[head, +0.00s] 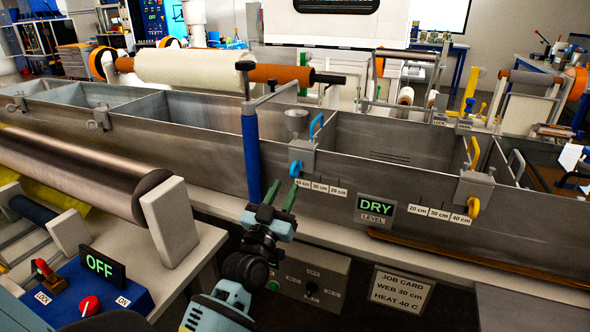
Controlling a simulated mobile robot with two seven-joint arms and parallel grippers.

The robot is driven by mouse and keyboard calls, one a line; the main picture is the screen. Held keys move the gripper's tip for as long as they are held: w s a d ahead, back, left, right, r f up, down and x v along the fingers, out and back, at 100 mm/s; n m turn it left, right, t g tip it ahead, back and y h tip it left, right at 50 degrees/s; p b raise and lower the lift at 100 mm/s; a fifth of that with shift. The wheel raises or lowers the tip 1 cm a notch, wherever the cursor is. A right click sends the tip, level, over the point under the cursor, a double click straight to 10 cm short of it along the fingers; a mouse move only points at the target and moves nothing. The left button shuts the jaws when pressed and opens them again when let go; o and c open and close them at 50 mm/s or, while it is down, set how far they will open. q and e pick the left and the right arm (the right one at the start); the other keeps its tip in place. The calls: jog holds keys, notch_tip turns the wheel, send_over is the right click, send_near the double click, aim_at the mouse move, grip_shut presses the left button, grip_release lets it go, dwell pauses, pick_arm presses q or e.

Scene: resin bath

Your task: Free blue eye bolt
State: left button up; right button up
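The blue eye bolt (295,169) sticks out at the front of a grey clamp block (302,154) on the near wall of the steel bath (345,195). A blue handle (317,125) rises above the same block. My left gripper (284,184) has green fingers that stand apart, with nothing seen between them. Its tips are just below the eye bolt in the picture. I cannot tell whether they touch it. My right gripper is not in view.
A similar block with a yellow eye bolt (473,207) and yellow handle (472,152) stands to the right. A blue upright post (251,158) is close left of my gripper. A DRY level display (375,210), scale labels and a job card (402,291) are nearby.

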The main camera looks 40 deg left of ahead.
aim_at(291, 176)
pick_arm(q)
jog(key=x, duration=0.7)
jog(key=shift+w, duration=0.25)
grip_shut()
